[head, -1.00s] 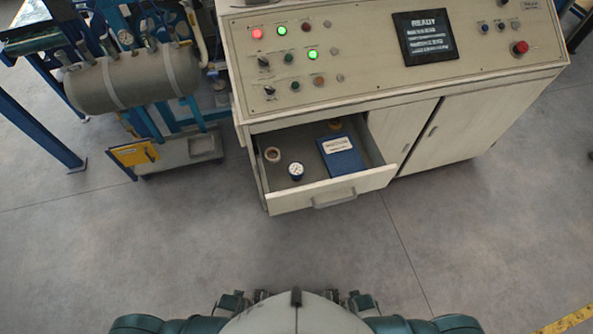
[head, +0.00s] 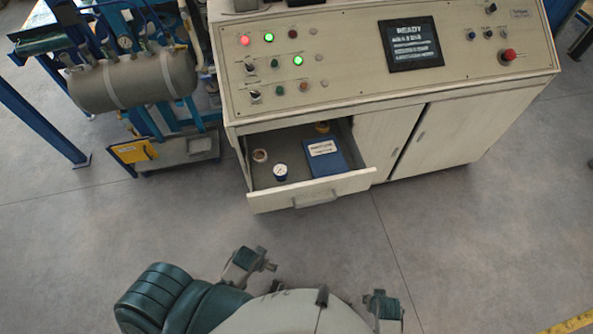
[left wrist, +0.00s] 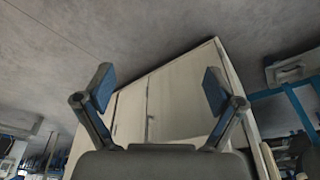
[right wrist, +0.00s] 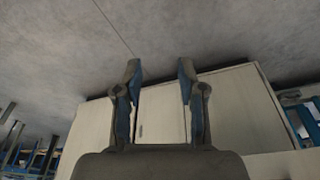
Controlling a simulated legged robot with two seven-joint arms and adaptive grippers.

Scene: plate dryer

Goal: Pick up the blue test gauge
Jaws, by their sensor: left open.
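The blue test gauge (head: 280,172), a small round gauge with a white face and blue body, stands in the open drawer (head: 312,195), near its front left. My left gripper (head: 268,259) is in front of the drawer, well apart from the gauge. Its fingers are spread wide and empty in the left wrist view (left wrist: 157,85). My right gripper (head: 385,303) is low at the bottom of the head view. Its fingers are apart with nothing between them in the right wrist view (right wrist: 160,75). The gauge does not show in either wrist view.
A tank rig (head: 135,80) stands at left. The floor in front is clear.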

